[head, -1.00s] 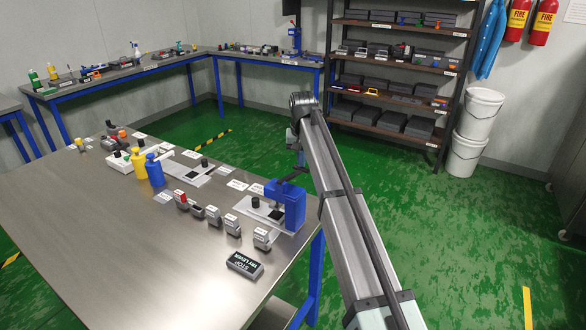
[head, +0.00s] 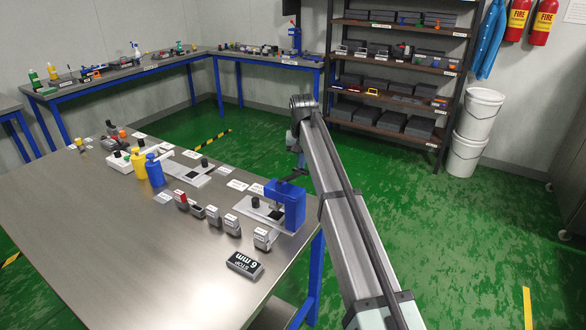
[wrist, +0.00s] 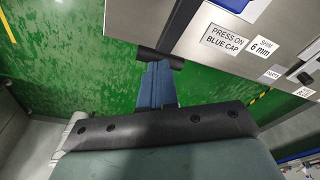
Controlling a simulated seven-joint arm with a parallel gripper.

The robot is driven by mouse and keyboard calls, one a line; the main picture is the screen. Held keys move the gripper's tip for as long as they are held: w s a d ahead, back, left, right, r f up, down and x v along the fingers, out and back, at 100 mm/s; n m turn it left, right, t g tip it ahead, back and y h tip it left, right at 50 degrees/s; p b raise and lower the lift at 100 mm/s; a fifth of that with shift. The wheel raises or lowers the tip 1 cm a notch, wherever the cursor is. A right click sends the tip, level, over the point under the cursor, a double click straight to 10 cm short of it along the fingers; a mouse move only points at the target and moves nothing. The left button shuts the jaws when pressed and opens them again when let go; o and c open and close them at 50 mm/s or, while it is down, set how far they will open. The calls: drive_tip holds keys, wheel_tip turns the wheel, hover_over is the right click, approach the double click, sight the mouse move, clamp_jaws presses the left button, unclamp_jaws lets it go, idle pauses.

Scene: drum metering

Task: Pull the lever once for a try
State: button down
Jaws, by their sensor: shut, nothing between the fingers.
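The blue press (head: 290,205) stands on a light base plate at the right edge of the steel table. Its dark lever (head: 291,178) reaches out from the top toward my arm.
Several small labelled grey blocks (head: 232,226) stand left of the press. A blue bottle (head: 155,172) and a yellow bottle (head: 138,160) stand farther back. The table's near left is clear. In the wrist view a label (wrist: 223,42) reads "PRESS ON BLUE CAP".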

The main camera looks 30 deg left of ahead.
drive_tip(key=shift+r, duration=3.4)
